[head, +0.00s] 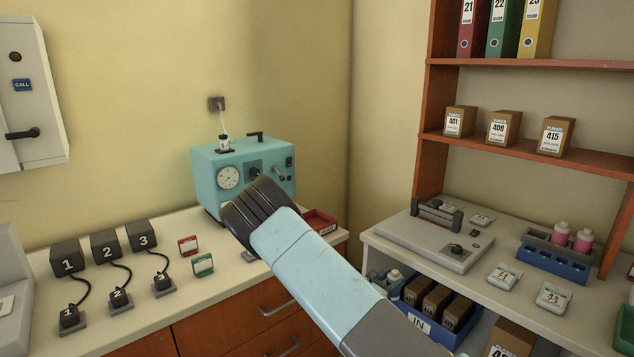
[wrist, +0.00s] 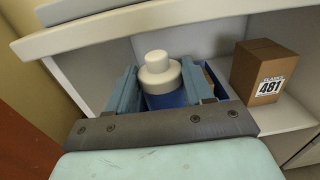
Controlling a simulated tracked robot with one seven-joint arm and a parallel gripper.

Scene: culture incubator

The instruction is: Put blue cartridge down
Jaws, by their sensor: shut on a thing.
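The blue cartridge (wrist: 166,100) has a blue body and a white stepped cap. In the wrist view it stands between the two blue fingers of my gripper (wrist: 157,84), which is shut on it. It is below the white worktop edge, in the lower compartment. In the head view its pale cap (head: 394,275) shows just past my arm, left of the blue IN crate (head: 421,323). Its base is hidden, so I cannot tell whether it touches the shelf. Most of my gripper is hidden behind my arm in the head view.
A brown box labelled 481 (wrist: 264,72) stands right of the cartridge on the lower shelf. The white worktop (wrist: 190,14) overhangs close above. The IN crate holds several brown boxes. On the worktop are a grey device (head: 435,238) and a blue rack (head: 553,262) with pink bottles.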

